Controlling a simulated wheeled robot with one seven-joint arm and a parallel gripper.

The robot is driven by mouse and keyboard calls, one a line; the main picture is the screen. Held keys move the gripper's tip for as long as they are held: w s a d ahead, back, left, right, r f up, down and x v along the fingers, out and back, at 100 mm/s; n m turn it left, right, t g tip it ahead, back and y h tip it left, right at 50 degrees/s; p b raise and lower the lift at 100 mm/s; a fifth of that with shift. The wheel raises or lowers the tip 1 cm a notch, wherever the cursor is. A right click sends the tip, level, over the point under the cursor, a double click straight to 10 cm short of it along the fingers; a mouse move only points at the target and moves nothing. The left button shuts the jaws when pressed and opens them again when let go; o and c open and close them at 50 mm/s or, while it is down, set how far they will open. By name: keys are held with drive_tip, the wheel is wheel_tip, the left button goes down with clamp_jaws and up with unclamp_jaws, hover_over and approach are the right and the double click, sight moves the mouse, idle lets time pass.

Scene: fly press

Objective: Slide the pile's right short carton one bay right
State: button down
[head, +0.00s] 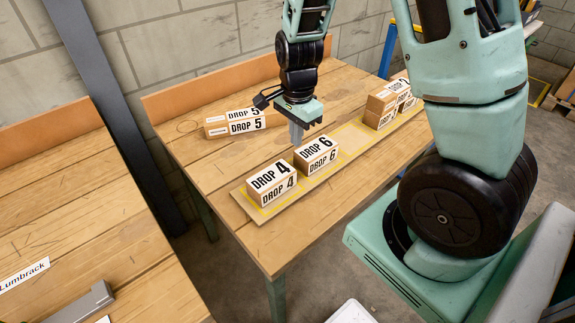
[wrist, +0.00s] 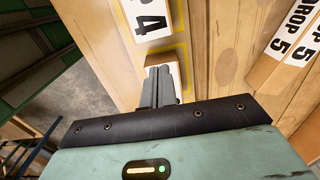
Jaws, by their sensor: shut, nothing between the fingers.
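Two short cartons, DROP 4 (head: 271,182) and DROP 6 (head: 316,153), stand on a long board (head: 345,141) with yellow bay outlines. DROP 6 is the right one, with a narrow gap between them. A bare outlined stretch of board lies right of DROP 6. My gripper (head: 297,138) is shut and empty, pointing down by the left rear end of DROP 6; I cannot tell whether it touches. In the wrist view the shut fingers (wrist: 160,80) hide most of a carton with a white label, and DROP 4 (wrist: 150,20) is above them.
A DROP 5 carton (head: 245,122) lies on the table (head: 210,158) behind the board. Stacked cartons (head: 383,103) stand at the board's far right end, partly hidden by my arm. A second table (head: 80,240) is at left, across a gap. Table between DROP 5 and the board is clear.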

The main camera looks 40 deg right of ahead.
sight(296, 164)
wheel_tip(296, 164, down, 10)
drive_tip(key=shift+r+b, duration=0.1)
drive_tip(key=shift+b, duration=0.2)
idle(0.3)
drive_tip(key=d, duration=1.6)
drive_tip(key=shift+w, duration=0.3)
drive_tip(key=shift+r, duration=0.15)
wheel_tip(296, 164, up, 10)
drive_tip(key=p, duration=0.8)
